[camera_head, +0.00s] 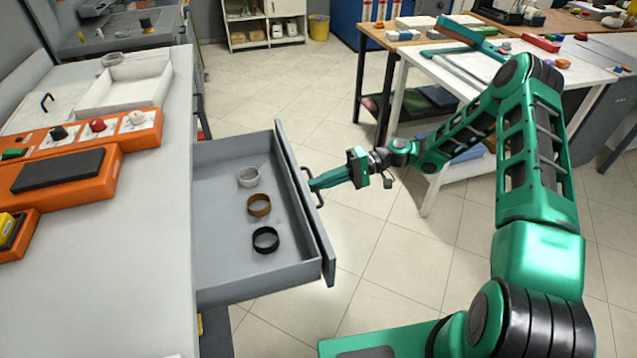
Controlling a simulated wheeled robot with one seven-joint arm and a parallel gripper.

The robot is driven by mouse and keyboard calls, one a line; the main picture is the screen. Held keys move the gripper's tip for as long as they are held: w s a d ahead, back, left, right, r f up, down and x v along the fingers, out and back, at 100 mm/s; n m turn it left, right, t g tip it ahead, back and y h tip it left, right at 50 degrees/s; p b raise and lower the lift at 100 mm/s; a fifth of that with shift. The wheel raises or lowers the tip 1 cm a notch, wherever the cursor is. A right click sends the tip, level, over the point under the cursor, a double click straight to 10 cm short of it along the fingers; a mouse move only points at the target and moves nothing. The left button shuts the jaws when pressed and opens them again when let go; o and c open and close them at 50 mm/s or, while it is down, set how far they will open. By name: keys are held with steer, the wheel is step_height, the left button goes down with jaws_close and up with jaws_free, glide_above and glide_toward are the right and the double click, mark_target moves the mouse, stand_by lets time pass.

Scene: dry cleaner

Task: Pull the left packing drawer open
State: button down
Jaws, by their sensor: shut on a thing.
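The left packing drawer (216,218) is grey and stands pulled well out from under the counter, toward the right of the picture. Inside it lie a light grey ring (248,177), a brown ring (259,205) and a black ring (265,240). The drawer front (302,205) has a dark bar handle (313,189) on its outer face. My gripper (316,184) is shut on the handle, its green fingers reaching it from the right. The exact finger contact is small in the picture.
The grey counter (165,240) holds orange control units (75,180) and a white tray (125,88). A white work table (460,85) with tools stands at the back right. Tiled floor (270,90) is clear between the counter and the table.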

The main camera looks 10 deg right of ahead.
steer(key=shift+s+d+f, duration=0.1)
steer(key=shift+d+f, duration=0.1)
steer(key=shift+d, duration=0.05)
steer(key=c, duration=1.9)
jaws_free()
steer(key=shift+o, duration=0.2)
steer(key=shift+a, duration=0.1)
steer(key=shift+r, duration=0.1)
steer(key=v, duration=1.1)
